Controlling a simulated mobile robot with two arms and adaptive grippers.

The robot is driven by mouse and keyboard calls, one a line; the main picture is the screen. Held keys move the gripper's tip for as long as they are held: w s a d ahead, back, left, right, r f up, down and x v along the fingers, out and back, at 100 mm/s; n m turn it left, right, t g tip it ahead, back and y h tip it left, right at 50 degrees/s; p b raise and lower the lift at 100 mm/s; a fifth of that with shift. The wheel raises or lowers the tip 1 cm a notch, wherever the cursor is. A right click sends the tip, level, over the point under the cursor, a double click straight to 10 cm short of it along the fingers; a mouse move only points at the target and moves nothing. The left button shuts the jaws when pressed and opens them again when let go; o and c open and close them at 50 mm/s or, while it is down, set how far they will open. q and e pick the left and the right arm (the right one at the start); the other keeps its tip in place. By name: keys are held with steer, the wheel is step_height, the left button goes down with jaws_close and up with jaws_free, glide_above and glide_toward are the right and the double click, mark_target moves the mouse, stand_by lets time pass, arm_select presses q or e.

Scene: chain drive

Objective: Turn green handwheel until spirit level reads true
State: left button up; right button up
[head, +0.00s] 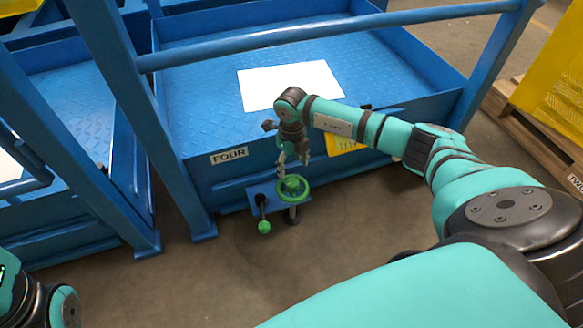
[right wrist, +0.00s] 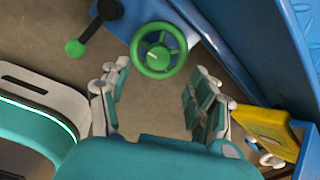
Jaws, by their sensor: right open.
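The green handwheel (head: 293,188) sits on a small blue bracket at the front foot of the blue platform marked FOUR. It also shows in the right wrist view (right wrist: 158,50), at the top middle. My right gripper (head: 292,160) is just above the handwheel in the head view. In the right wrist view its fingers (right wrist: 160,95) are spread apart with nothing between them, and the wheel lies beyond the fingertips, with no visible contact. I cannot make out a spirit level in either view. My left gripper is not in view.
A black lever with a green knob (head: 264,226) stands left of the handwheel. A yellow plate (head: 345,143) is on the platform front, partly behind my right arm. A white sheet (head: 290,85) lies on the platform. Blue railing posts stand at both sides. Floor in front is clear.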

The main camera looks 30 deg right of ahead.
steer(key=shift+r, duration=1.95)
